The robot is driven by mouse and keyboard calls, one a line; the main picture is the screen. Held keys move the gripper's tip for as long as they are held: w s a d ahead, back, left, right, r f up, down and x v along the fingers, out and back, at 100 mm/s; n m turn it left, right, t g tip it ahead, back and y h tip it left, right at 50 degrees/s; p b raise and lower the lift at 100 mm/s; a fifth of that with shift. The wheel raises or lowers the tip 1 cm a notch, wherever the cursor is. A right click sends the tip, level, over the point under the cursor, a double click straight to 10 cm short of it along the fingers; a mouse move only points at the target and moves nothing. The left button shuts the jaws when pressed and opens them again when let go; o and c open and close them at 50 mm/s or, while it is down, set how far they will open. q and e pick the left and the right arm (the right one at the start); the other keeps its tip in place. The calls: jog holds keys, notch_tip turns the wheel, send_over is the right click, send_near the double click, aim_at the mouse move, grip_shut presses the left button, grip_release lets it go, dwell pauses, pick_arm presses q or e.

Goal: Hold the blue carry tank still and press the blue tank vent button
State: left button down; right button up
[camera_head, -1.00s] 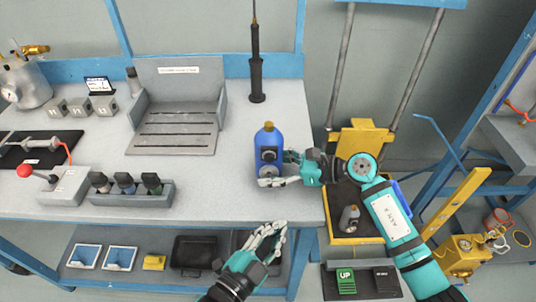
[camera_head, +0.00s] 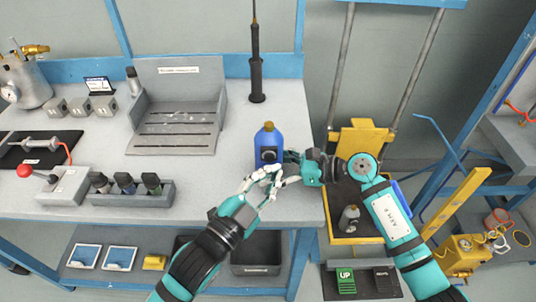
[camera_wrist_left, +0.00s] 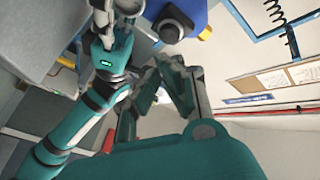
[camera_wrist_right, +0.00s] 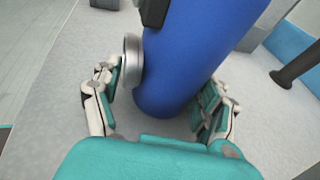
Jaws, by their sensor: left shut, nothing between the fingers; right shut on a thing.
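The blue carry tank (camera_head: 269,137) stands upright near the bench's front right, with a brass-coloured cap and a black fitting (camera_head: 268,156) on its front. My right gripper (camera_head: 286,166) is shut on the tank from the right; the right wrist view shows its fingers on both sides of the blue body (camera_wrist_right: 190,60). My left gripper (camera_head: 264,180) is shut and empty, its fingertips close in front of the tank's lower front.
A grey slotted tray (camera_head: 175,140) and a holder with several dark bottles (camera_head: 125,190) are on the bench to the left. A black rod-like tool (camera_head: 256,75) stands behind the tank. A yellow lift (camera_head: 358,137) is right of the bench.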

pick_arm(q)
jog(key=shift+w, duration=1)
jog(key=shift+w, duration=0.1)
dwell(0.6)
jog(key=shift+w, duration=0.3)
dwell(0.3)
jog(key=shift+s, duration=0.55)
jog(key=s, duration=0.5)
jog(key=shift+s, duration=0.4)
